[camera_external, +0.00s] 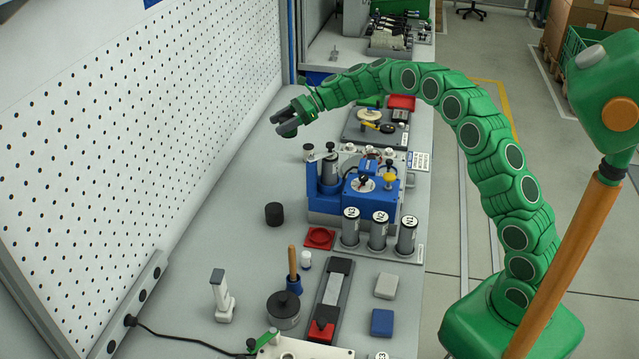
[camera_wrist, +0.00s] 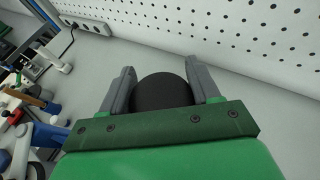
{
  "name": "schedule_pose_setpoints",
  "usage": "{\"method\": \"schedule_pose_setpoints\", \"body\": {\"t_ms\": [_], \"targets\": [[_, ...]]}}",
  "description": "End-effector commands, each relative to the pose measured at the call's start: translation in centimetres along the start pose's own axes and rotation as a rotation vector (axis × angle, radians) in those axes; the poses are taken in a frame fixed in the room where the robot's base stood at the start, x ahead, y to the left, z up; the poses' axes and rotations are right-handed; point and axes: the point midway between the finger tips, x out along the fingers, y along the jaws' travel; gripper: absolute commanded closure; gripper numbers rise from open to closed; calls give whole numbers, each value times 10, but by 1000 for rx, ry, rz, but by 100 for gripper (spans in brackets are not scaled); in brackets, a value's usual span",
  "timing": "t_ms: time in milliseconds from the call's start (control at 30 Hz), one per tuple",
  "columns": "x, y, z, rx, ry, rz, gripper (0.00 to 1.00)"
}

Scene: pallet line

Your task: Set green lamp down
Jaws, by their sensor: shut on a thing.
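My gripper (camera_external: 283,119) is shut on a round thing, held out over the far part of the bench near the pegboard. In the wrist view this thing (camera_wrist: 162,92) has a black round face and sits between the two grey fingers of my gripper (camera_wrist: 161,88). I take it for the green lamp. Only a little of it shows below the fingers in the external view, and its green part cannot be made out. Whether it touches the bench cannot be told.
The white pegboard (camera_external: 130,110) rises along the left. A blue fixture (camera_external: 335,200) with grey cylinders stands right of a black cylinder (camera_external: 274,214). A dark tray (camera_external: 376,128) lies farther back.

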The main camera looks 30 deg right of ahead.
Motion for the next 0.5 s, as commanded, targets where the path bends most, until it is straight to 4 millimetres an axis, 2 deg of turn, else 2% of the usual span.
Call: {"method": "schedule_pose_setpoints", "body": {"t_ms": [33,500], "targets": [[-3,0,8,-5,-1,-1,71],[52,50,46,-8,-1,12,71]]}}
